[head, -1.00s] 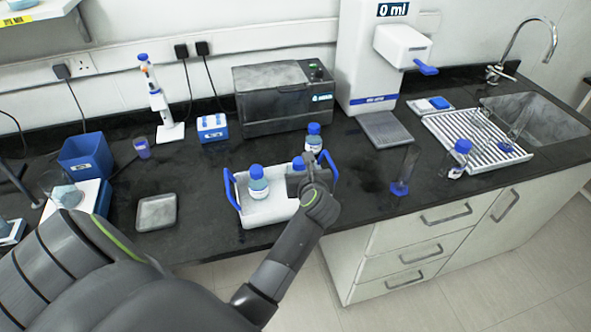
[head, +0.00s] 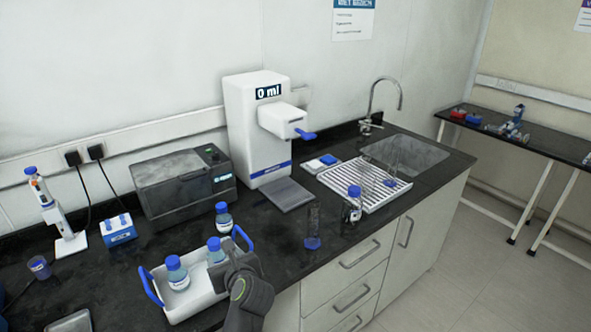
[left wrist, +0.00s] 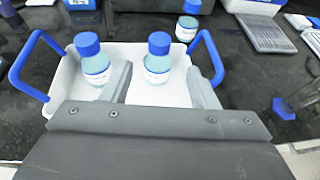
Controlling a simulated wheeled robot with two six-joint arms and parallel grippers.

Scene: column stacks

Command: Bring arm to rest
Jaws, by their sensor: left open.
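My left gripper (left wrist: 162,85) is open in the left wrist view. Its two fingers reach over the near side of a white tray (left wrist: 65,75) with blue handles. A blue-capped bottle (left wrist: 158,62) stands in the tray between the fingers in that picture; whether they touch it I cannot tell. A second blue-capped bottle (left wrist: 92,62) stands in the tray, left of the fingers. In the head view my left gripper (head: 232,262) is at the tray's (head: 195,303) right end, its fingertips partly hidden by its own body. My right gripper is not in view.
A third blue-capped bottle (head: 223,217) stands on the bench just behind the tray. A cylinder (head: 313,230) and another bottle (head: 352,205) stand to the right, before the drying rack (head: 365,185). A grey box device (head: 185,185) and a white dispenser (head: 257,130) stand at the back.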

